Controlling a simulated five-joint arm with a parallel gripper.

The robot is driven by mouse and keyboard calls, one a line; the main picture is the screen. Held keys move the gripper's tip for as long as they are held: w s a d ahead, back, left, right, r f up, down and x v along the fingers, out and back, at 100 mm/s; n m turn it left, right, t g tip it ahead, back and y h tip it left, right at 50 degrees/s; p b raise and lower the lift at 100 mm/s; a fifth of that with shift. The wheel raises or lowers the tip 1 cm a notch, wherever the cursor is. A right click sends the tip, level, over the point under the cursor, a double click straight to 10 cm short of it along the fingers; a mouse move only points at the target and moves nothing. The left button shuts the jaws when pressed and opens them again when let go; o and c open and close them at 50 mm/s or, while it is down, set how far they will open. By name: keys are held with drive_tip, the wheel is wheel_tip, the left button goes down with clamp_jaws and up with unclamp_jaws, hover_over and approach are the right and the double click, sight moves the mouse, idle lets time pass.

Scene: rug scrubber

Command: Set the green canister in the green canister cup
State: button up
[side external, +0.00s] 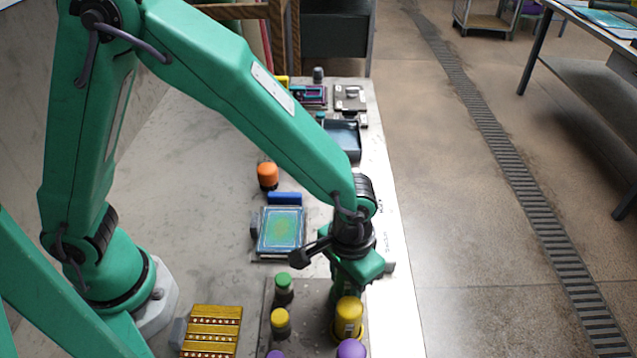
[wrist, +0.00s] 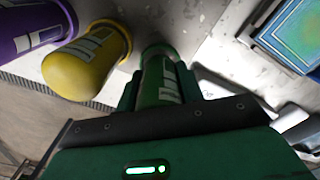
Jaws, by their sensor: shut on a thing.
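My gripper (side external: 342,290) points down at the right side of a grey plate (side external: 310,298). In the wrist view its two fingers are closed around the green canister (wrist: 165,78), which has a pale label. The canister is mostly hidden behind my gripper in the side view, and I cannot tell whether its base touches the plate. A short dark post with a green top (side external: 283,283) stands to the left on the plate. I cannot make out a green canister cup for certain.
A yellow canister (side external: 348,320) stands close beside my gripper, with a purple canister (side external: 351,349) beyond it. Shorter yellow-topped (side external: 280,320) and purple-topped pieces stand left. A blue framed panel (side external: 282,232), an orange-topped piece (side external: 268,173) and a gold ribbed block (side external: 212,330) lie around.

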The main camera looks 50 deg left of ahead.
drive_tip(key=shift+f, duration=0.4)
idle(0.3)
drive_tip(key=o, duration=1)
drive_tip(key=shift+r, duration=3.95)
drive_tip(key=shift+r, duration=0.1)
drive_tip(key=shift+r, duration=0.9)
